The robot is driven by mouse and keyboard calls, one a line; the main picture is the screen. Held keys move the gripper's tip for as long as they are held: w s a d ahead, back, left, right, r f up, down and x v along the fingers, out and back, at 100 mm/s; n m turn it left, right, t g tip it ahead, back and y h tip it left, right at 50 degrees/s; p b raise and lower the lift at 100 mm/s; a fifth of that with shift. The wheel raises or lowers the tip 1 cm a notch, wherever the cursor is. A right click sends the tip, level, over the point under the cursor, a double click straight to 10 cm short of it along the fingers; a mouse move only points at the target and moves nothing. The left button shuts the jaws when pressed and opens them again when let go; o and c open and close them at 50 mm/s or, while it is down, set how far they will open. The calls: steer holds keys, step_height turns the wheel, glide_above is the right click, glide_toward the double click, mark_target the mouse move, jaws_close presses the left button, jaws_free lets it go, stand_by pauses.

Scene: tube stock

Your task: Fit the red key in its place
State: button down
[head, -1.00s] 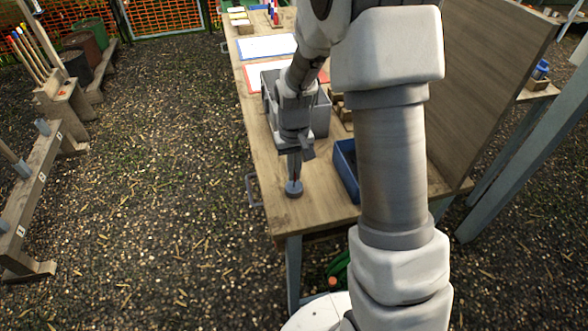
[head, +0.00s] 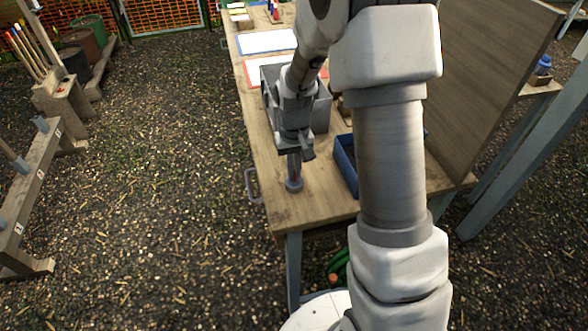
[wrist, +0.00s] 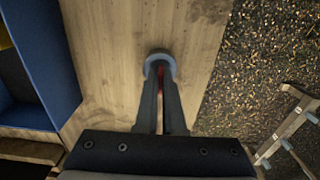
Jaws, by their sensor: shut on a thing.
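My gripper (wrist: 160,75) points down over the near end of the wooden bench, its dark fingers close together. A narrow strip of the red key (wrist: 160,82) shows between the fingers in the wrist view; the rest of it is hidden. A grey round piece (wrist: 160,56) curves around the far side of the fingertips. In the head view this grey piece (head: 294,185) is at the lower end of my gripper (head: 294,165), close to the bench top. I cannot tell whether the key is inside it or only above it.
A blue bin (head: 346,165) stands right of my gripper on the bench (head: 270,180), and a grey bin (head: 322,112) stands behind it. Red-framed and blue-framed white sheets (head: 266,42) lie farther back. The bench's left edge is close; bare wood surrounds the gripper.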

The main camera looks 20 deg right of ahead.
steer(key=c, duration=0.9)
jaws_free()
steer(key=shift+c, duration=0.2)
steer(key=shift+r, duration=0.1)
step_height(320, 180, up, 17)
steer(key=p, duration=0.1)
steer(key=shift+r+p, duration=0.15)
steer(key=shift+p, duration=0.15)
